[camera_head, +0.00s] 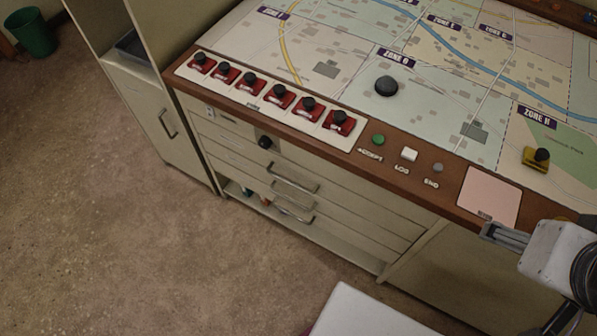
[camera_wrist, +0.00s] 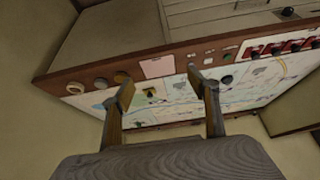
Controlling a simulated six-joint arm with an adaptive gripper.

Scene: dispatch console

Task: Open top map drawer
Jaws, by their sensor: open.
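The cream map drawers are stacked in the console front, and all look closed. The top drawer front (camera_head: 330,178) lies under the wooden edge. Its metal bar handle (camera_head: 293,178) stands highest of several close-set handles. A dark round knob (camera_head: 265,142) sits up and left of that handle, and it also shows in the wrist view (camera_wrist: 288,12). My gripper (camera_head: 503,235) is at the right, near the console's front edge, well away from the handles. In the wrist view my gripper (camera_wrist: 163,85) is open and empty, its fingers apart over the map top.
The map top (camera_head: 330,45) carries red switches (camera_head: 279,96), a green button (camera_head: 378,140), a dark knob (camera_head: 387,86) and a yellow piece (camera_head: 536,158). A pink card (camera_head: 489,196) lies near the edge.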

